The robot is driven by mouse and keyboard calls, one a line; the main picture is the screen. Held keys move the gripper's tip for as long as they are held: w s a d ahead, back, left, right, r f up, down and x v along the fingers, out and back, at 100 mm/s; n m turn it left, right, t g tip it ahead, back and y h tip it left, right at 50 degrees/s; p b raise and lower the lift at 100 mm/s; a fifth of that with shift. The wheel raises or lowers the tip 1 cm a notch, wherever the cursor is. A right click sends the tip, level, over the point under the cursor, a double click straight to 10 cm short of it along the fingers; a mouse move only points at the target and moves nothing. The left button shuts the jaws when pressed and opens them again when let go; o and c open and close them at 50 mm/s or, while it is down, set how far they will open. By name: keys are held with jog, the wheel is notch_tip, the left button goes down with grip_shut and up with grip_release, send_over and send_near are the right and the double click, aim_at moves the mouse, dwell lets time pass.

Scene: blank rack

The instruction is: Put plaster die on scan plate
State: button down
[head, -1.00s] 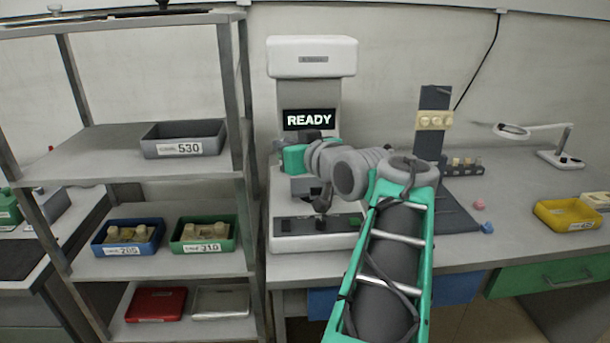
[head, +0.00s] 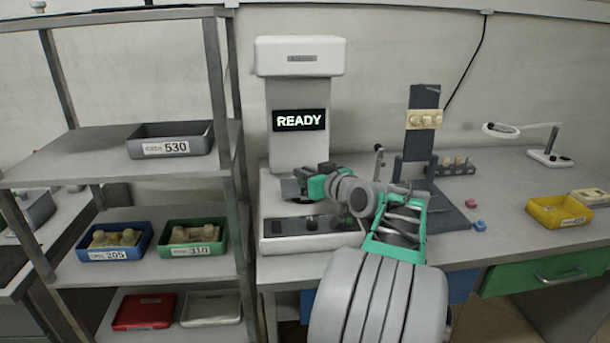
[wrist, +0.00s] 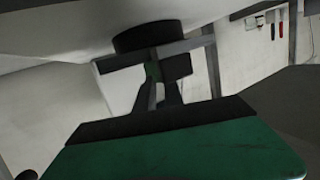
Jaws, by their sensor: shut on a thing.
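My gripper (head: 303,181), with green and black parts, is low inside the white scanner (head: 300,56), whose screen reads READY. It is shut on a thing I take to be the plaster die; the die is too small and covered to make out. A dark grey flat part, probably the scan plate (head: 290,190), shows just left of my gripper; I cannot tell whether the held thing touches it. In the wrist view my gripper (wrist: 155,95) shows its green body and dark fingers under a white overhang with a round black part.
A shelf at left bears a grey tray 530 (head: 170,140), a blue tray 205 (head: 115,254) and a green tray 310 (head: 194,250). At right stand a dark upright with a tan block (head: 424,119), a yellow tray (head: 558,223) and a magnifier lamp (head: 548,154).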

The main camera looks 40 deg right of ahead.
jog(key=c, duration=1.9)
grip_release()
jog(key=shift+f, duration=0.1)
jog(key=o, duration=0.4)
jog(key=shift+o, duration=0.2)
jog(key=shift+s+r, duration=0.2)
jog(key=shift+s, duration=0.05)
jog(key=p+v, duration=0.1)
jog(key=v, duration=1)
jog(key=shift+s+a+r, duration=0.1)
jog(key=shift+s, duration=0.15)
